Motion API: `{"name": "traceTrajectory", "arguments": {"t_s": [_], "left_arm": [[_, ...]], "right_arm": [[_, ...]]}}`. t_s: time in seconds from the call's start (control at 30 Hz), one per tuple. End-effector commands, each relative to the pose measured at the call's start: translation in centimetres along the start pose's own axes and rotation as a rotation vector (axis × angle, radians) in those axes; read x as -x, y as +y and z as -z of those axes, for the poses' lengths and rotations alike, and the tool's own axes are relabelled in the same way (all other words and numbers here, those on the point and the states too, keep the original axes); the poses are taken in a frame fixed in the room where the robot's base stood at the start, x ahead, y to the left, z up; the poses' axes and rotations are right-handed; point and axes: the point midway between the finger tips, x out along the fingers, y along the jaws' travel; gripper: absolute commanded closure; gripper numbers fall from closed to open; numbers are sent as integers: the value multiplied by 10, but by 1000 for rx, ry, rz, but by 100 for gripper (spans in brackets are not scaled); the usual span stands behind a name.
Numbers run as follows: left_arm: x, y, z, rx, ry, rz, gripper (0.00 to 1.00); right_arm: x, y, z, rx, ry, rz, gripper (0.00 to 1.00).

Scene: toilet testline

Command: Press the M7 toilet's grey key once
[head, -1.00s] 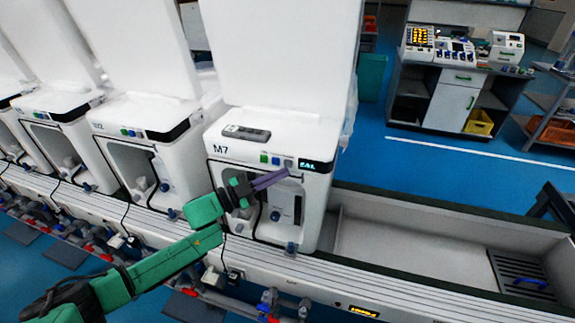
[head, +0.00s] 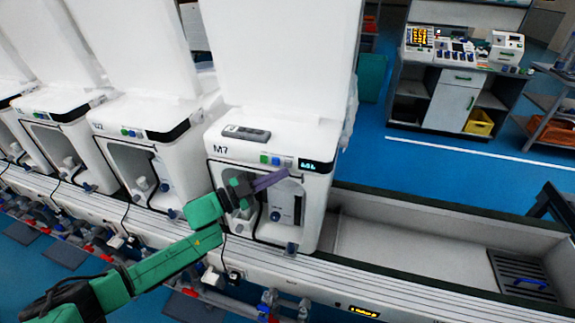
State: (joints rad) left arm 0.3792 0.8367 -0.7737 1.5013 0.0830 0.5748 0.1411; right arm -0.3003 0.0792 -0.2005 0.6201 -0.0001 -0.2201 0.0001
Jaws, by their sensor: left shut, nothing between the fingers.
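The M7 toilet (head: 312,216) is a white unit with its lid raised, and "M7" is printed on its front left. On its upper front are a green key, a blue key and the grey key (head: 288,162), beside a small dark display (head: 311,166) with cyan characters too small to read surely. My left gripper (head: 287,173) is shut and empty, its purple fingers pointing right, just below the grey key in the picture. Whether it touches the front cannot be told. My right gripper is not in view.
A grey remote-like panel (head: 246,133) lies on M7's top. Other white toilets (head: 165,118) stand in a row to the left. An open trough (head: 410,235) with a dark grate lies to the right. A workbench (head: 455,95) stands behind on the blue floor.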

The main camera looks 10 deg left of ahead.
Motion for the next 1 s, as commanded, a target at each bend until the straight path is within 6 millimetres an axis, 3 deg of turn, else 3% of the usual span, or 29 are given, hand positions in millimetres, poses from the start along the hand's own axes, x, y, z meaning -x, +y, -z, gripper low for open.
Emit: {"name": "traceTrajectory", "arguments": {"t_s": [1.0], "left_arm": [[-7, -5, -5, 0, 0, 0, 100]], "right_arm": [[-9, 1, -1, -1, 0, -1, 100]]}}
